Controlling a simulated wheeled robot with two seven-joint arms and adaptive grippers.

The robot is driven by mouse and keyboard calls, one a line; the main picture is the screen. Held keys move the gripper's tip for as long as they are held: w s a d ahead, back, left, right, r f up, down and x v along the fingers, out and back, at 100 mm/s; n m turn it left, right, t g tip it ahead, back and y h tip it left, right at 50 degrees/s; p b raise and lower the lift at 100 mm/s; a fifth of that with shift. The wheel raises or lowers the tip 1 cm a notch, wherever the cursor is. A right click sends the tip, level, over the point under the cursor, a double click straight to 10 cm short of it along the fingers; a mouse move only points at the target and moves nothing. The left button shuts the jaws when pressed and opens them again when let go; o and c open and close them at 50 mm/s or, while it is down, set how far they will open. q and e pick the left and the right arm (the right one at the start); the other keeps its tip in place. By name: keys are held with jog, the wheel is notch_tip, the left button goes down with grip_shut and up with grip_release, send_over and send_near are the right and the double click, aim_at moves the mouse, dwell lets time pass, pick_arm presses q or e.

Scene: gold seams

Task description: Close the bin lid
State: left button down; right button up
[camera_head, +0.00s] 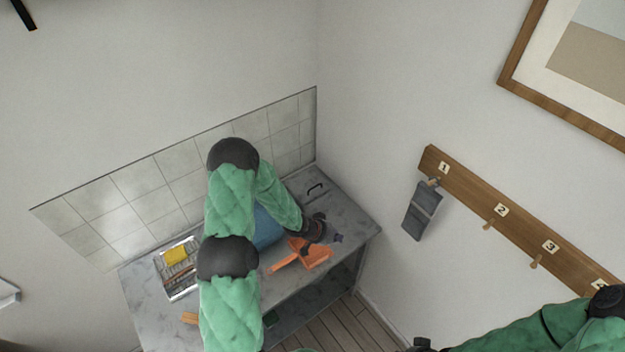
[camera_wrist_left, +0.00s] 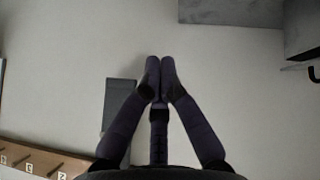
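A grey panel with a dark handle (camera_head: 316,188), possibly the bin lid, lies at the right back of the worktop; I cannot tell whether it is open. The dark handle also shows at the right edge of the left wrist view (camera_wrist_left: 314,73). My left gripper (camera_head: 338,238) is over the worktop's right front, in front of the handle and apart from it. In the left wrist view its fingertips (camera_wrist_left: 160,64) meet with nothing visible between them. The dark end of my right arm (camera_head: 422,344) is cut off at the bottom edge; its fingers cannot be made out.
The grey worktop (camera_head: 140,290) also holds an orange dustpan (camera_head: 316,252), a blue object (camera_head: 266,228) partly behind my left arm, and a tray (camera_head: 163,265) with a yellow item (camera_head: 177,254). A peg rail (camera_head: 520,225) with a grey cloth (camera_head: 422,210) is on the right wall.

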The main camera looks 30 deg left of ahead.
pick_arm(q)
jog(key=w+a+r+m+t+y, duration=0.1)
jog(key=w+a+r+m, duration=0.1)
jog(key=w+a+r, duration=0.35)
jog(key=w+a+r+m, duration=0.1)
jog(key=w+a+r, duration=0.1)
jog(key=a, duration=0.7)
jog(key=w+a+r+m+t+y, duration=0.1)
jog(key=w+a+r+m, duration=0.2)
jog(key=a, duration=0.5)
jog(key=n+p, duration=0.1)
send_over(314, 193)
jog(key=f, duration=0.6)
jog(key=shift+a+f, duration=0.15)
jog(key=shift+a, duration=0.1)
notch_tip(314, 193, down, 3)
jog(key=shift+w+a, duration=0.1)
jog(key=shift+a+f+p, duration=0.1)
jog(key=shift+f+p, duration=0.2)
jog(key=shift+f, duration=0.25)
jog(key=shift+f, duration=0.15)
jog(key=shift+d+f+b, duration=0.5)
jog(key=shift+f+b, duration=0.25)
jog(key=shift+b, duration=0.2)
jog(key=shift+r, duration=0.2)
